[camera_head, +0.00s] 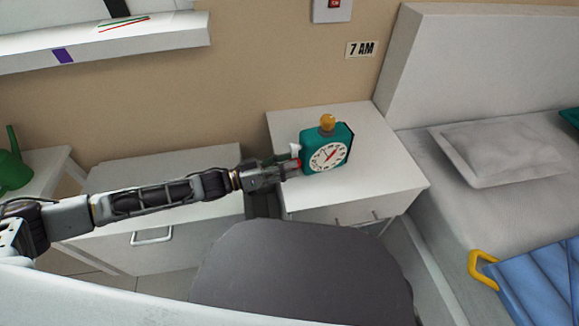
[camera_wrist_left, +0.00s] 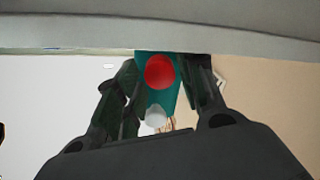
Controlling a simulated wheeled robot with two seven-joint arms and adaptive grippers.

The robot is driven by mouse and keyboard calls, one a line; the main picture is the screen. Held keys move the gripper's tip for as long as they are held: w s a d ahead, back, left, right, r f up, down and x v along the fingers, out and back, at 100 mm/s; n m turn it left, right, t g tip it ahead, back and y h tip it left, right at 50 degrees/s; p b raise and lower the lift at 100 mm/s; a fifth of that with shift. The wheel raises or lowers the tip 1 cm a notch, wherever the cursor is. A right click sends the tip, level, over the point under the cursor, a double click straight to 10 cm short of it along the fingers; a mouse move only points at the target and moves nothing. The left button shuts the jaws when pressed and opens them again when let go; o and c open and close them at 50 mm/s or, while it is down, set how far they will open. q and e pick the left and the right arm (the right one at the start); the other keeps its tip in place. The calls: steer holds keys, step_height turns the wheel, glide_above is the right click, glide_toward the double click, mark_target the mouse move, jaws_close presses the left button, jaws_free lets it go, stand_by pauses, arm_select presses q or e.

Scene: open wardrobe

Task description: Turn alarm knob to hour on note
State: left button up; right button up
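A teal alarm clock (camera_head: 346,144) stands upright on the white nightstand (camera_head: 395,178), with an orange knob (camera_head: 327,122) on top. Its white dial (camera_head: 328,156) has red on it; the reading is too small to tell. A note (camera_head: 361,49) on the wall reads "7 AM". My left gripper (camera_head: 295,165) is at the clock's left side. In the left wrist view a round red knob (camera_wrist_left: 159,71) on the teal side and a small white part (camera_wrist_left: 155,117) show between the spread fingers. Contact with the red knob cannot be told. My right gripper is not in view.
A white drawer unit (camera_head: 150,228) lies below my left arm. A bed with a pillow (camera_head: 495,152) and blue cloth (camera_head: 545,280) is at the right. A wall shelf (camera_head: 150,40) is at upper left. The nightstand top right of the clock is clear.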

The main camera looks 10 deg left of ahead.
arm_select(q)
steer(key=shift+w+d, duration=0.25)
steer(key=shift+d, duration=0.25)
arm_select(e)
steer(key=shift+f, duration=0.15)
arm_select(q)
steer(key=c, duration=0.8)
steer(key=shift+o, duration=0.2)
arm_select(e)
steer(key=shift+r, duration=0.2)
arm_select(q)
steer(key=shift+m+p, duration=0.4)
steer(key=shift+p, duration=0.15)
steer(key=m+p, duration=0.4)
steer(key=shift+s+m, duration=0.1)
steer(key=shift+m, duration=0.3)
steer(key=shift+m+p, duration=0.6)
steer(key=shift+m, duration=0.1)
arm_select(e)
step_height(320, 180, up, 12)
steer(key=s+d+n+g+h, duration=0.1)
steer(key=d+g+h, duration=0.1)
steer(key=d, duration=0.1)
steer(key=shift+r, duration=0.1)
arm_select(q)
steer(key=o, duration=0.8)
steer(key=shift+c, duration=0.2)
